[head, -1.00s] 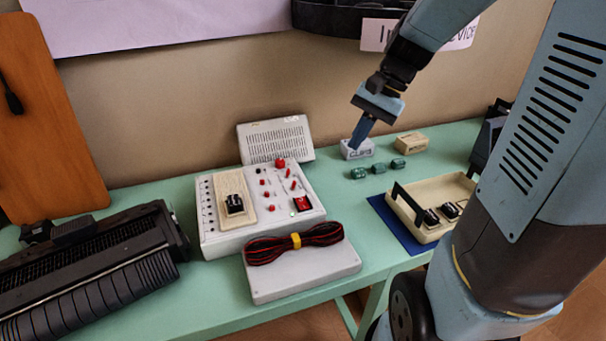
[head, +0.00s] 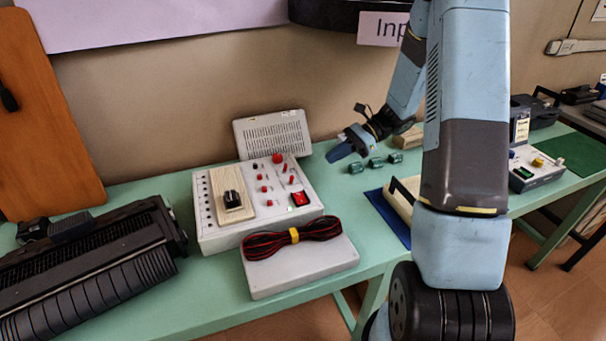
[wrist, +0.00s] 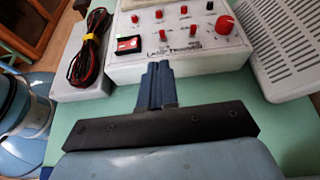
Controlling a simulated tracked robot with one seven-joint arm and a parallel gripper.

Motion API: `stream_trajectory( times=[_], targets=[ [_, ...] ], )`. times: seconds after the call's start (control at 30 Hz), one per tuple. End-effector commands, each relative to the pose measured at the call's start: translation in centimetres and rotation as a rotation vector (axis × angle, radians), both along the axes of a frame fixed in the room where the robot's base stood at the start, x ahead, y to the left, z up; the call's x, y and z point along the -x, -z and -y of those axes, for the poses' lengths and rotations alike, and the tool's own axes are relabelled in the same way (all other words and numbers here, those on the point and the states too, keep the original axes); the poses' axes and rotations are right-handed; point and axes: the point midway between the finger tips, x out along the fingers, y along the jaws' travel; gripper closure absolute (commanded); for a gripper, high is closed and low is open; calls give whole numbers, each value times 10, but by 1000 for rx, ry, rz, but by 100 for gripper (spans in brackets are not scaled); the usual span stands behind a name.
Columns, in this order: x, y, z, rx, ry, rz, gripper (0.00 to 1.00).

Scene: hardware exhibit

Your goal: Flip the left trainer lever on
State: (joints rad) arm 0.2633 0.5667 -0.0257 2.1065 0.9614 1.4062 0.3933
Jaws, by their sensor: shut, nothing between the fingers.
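The trainer is a white box (head: 222,238) on the green bench, with a wooden plate carrying a black part on its left half. Small red levers (head: 264,189) and a large red knob (head: 278,158) stand on its right half, with a red rocker switch (head: 299,198) near the front. In the wrist view the trainer (wrist: 200,62) lies just ahead of the fingertips, with several red levers (wrist: 163,33) above them; I cannot tell how each is set. My gripper (head: 338,154) is shut and empty, right of the trainer. Its fingers also show in the wrist view (wrist: 157,70).
A grey box (head: 300,268) with a red-black cable coil (head: 270,243) sits before the trainer. A grey slotted panel (head: 272,133) stands behind it. Green blocks (head: 376,162) and a cream tray (head: 400,205) lie to the right, a black machine (head: 90,265) to the left.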

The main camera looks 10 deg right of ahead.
Motion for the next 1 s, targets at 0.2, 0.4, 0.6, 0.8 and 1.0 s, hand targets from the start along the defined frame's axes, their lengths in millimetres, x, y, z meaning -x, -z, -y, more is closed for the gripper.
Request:
stream_trajectory(
  times=[0.2, 0.4, 0.6, 0.8, 1.0],
  targets=[
    [-3, 5, 1, -15, 15, -18, 100],
    [-3, 5, 0, -14, 14, -18, 100],
    [-1, 8, -8, -15, 13, -18, 100],
    [5, 20, -35, -15, 11, -21, 100],
    [11, 33, -64, -13, 10, -19, 100]
  ],
)
